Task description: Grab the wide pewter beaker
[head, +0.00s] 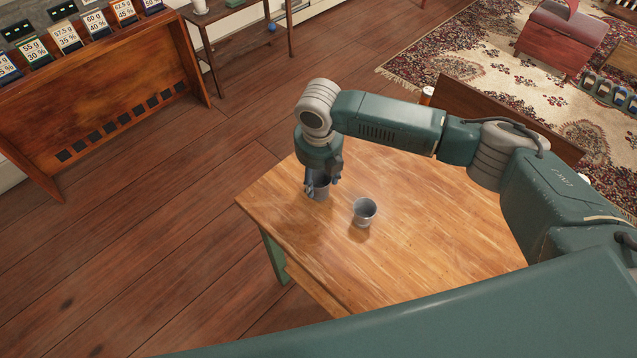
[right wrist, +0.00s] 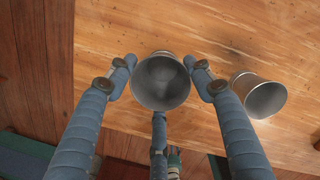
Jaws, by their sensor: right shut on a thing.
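Two grey pewter beakers are at the wooden table's far left part. My right gripper (head: 322,183) points down and is shut on one pewter beaker (head: 320,190), its fingers around the wall. In the right wrist view this beaker (right wrist: 160,82) sits between the fingers, mouth toward the camera and empty. The second beaker (head: 364,212) stands upright on the table, a little apart; it also shows in the right wrist view (right wrist: 259,97). They look similar in width, so I cannot tell surely which is the wide one. Whether the held beaker touches the table is unclear. My left gripper is out of view.
The table (head: 440,228) has bare wood around and right of the beakers. Its left edge is close to the held beaker. A wooden display stand (head: 110,105) with labelled cards is at upper left. A patterned rug (head: 480,60) lies beyond the table.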

